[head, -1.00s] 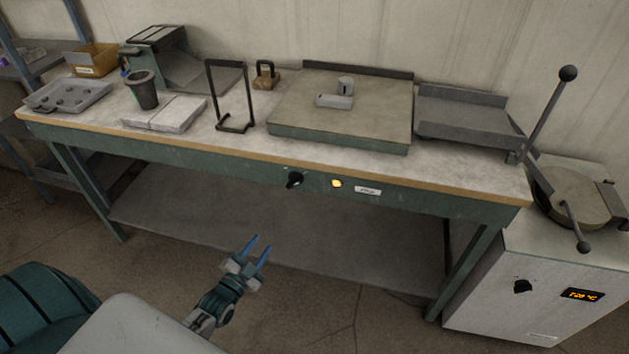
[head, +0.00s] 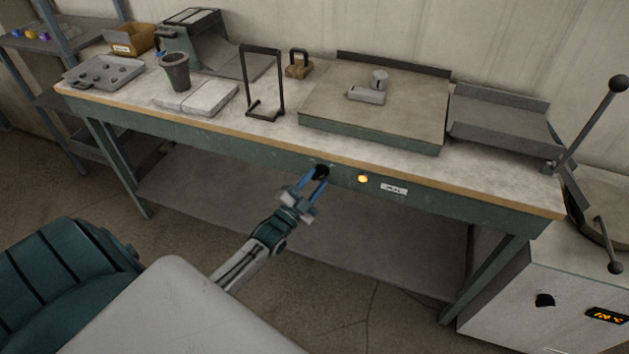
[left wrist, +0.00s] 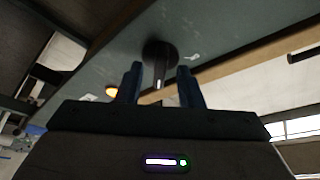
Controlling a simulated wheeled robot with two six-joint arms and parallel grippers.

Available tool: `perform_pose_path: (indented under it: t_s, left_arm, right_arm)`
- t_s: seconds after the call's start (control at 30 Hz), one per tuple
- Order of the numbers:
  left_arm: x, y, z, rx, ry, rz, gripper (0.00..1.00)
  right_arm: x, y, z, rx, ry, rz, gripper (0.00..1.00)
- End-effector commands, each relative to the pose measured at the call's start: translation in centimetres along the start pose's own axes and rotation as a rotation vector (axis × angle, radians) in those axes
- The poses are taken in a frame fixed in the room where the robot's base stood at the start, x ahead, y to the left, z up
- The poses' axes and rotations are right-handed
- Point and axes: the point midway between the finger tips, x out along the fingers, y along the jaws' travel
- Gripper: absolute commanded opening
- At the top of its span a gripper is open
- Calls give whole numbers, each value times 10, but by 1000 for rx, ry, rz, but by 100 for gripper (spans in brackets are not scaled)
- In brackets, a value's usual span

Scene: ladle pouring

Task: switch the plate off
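The plate (head: 330,108) is a flat, green-sided slab on the workbench, with a small grey block (head: 368,95) on top. Its black knob (head: 322,171) is on the bench's front rail, beside a lit amber lamp (head: 362,179) and a white label (head: 393,188). My left gripper (head: 309,179) is at the knob with its blue fingers apart. In the left wrist view the knob (left wrist: 159,60) shows between and beyond the open fingertips (left wrist: 160,80); I cannot tell whether they touch it. My right gripper is not in view.
A furnace box (head: 530,300) stands at the right. The floor before the bench is clear.

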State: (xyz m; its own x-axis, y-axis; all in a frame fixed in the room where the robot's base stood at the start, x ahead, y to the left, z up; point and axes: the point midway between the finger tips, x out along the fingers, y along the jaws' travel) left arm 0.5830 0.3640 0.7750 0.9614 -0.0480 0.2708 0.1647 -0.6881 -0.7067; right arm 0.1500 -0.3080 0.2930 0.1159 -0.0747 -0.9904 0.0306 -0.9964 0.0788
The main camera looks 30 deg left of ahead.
Motion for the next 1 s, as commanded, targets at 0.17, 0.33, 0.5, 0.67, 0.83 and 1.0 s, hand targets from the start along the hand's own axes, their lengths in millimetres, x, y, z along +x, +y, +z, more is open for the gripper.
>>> perform_pose_path:
  t_s: [0.17,0.33,0.5,0.67,0.83,1.0]
  left_arm:
    - [3,0,0,0,-1,1,34]
    - [2,0,0,0,0,1,28]
    - [2,0,0,0,0,1,0]
    - [2,0,0,-1,-1,0,0]
    - [2,1,0,-25,-1,-10,0]
    - [2,1,0,-94,-2,-39,0]
  right_arm:
    - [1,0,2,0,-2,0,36]
    - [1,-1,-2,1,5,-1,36]
    - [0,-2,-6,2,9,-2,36]
    - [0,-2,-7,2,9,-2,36]
    - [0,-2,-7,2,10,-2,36]
    - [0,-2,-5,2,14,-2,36]
